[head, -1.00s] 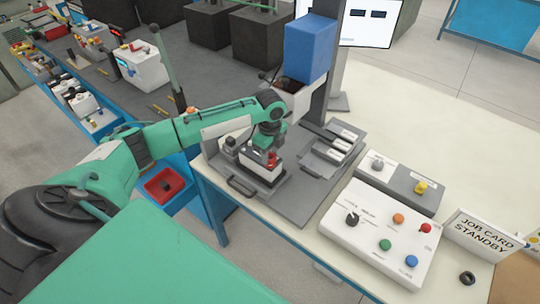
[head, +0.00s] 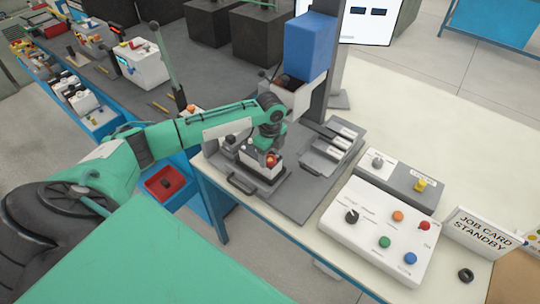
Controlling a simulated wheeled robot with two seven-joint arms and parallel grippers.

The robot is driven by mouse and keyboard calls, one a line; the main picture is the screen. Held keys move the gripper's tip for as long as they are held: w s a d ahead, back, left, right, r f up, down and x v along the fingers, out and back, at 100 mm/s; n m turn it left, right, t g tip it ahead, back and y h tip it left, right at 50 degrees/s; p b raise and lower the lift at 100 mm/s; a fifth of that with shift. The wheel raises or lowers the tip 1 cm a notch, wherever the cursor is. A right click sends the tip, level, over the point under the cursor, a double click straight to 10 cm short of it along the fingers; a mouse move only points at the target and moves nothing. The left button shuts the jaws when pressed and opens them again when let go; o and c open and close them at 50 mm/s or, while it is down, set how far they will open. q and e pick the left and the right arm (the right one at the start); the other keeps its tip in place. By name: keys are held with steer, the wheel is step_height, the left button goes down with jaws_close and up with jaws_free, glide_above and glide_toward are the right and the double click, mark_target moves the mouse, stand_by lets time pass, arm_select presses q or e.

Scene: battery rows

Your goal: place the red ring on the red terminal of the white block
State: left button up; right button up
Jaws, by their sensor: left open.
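The white block (head: 261,171) stands on the grey fixture plate at the near left of the light table. My left gripper (head: 268,151) points down just above the block's top and is open. A small red part (head: 271,160) shows at the top of the block, right under the gripper. It is too small to tell the red ring from the red terminal there, or whether the ring is fully seated. The gripper hides part of the block's top. My right gripper is out of view.
A grey plate (head: 300,205) with a handle carries the block and a rack of white pieces (head: 342,135). A blue box on a column (head: 310,48) stands behind. A white button panel (head: 375,245) and a job card sign (head: 478,232) are at the right. The back right table is clear.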

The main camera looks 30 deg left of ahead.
arm_select(q)
step_height(320, 180, up, 12)
steer(key=b, duration=0.3)
steer(key=shift+f, duration=0.2)
